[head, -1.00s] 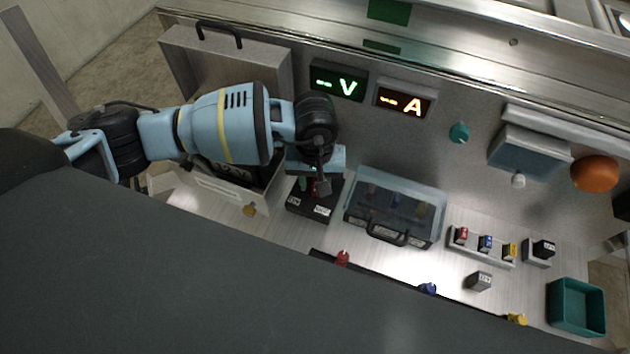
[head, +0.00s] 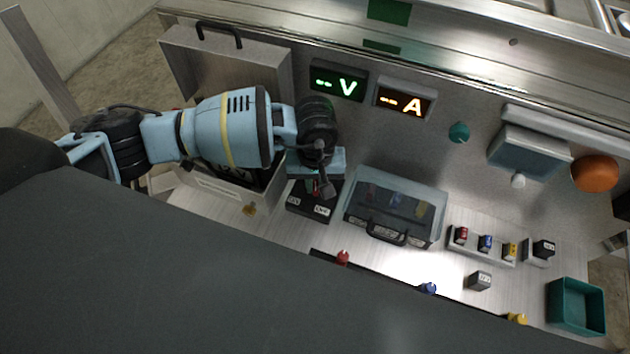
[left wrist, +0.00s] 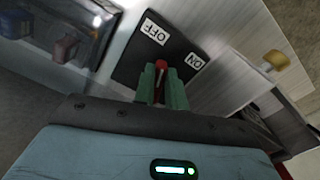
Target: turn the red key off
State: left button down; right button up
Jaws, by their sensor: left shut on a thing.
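The red key (left wrist: 161,66) stands on a black switch plate (left wrist: 138,66) with a white OFF label (left wrist: 155,32) and a white ON label (left wrist: 195,61). My left gripper (left wrist: 162,76) is shut on the red key, with one green finger on each side of it. The fingers hide most of the key, and I cannot tell which label it points to. In the head view, my left gripper (head: 316,186) is over the black switch box (head: 310,207), and its wrist covers part of the box. My right gripper is not in view.
A clear-lidded case (head: 395,205) stands close to the right of the switch box. An open metal box (head: 215,190) with a brass-coloured latch is to the left. V (head: 338,82) and A (head: 404,101) displays are on the back panel. A teal tray (head: 577,308) is at far right.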

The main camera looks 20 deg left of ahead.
pick_arm(q)
jog(key=n, duration=0.3)
jog(key=shift+w+d+r+n, duration=0.1)
jog(key=shift+w+d+n, duration=0.1)
jog(key=shift+n, duration=0.2)
jog(key=shift+n+p, duration=0.3)
jog(key=shift+n, duration=0.2)
jog(key=c, duration=1.4)
grip_release()
jog(key=shift+c, duration=0.2)
jog(key=shift+r, duration=3.85)
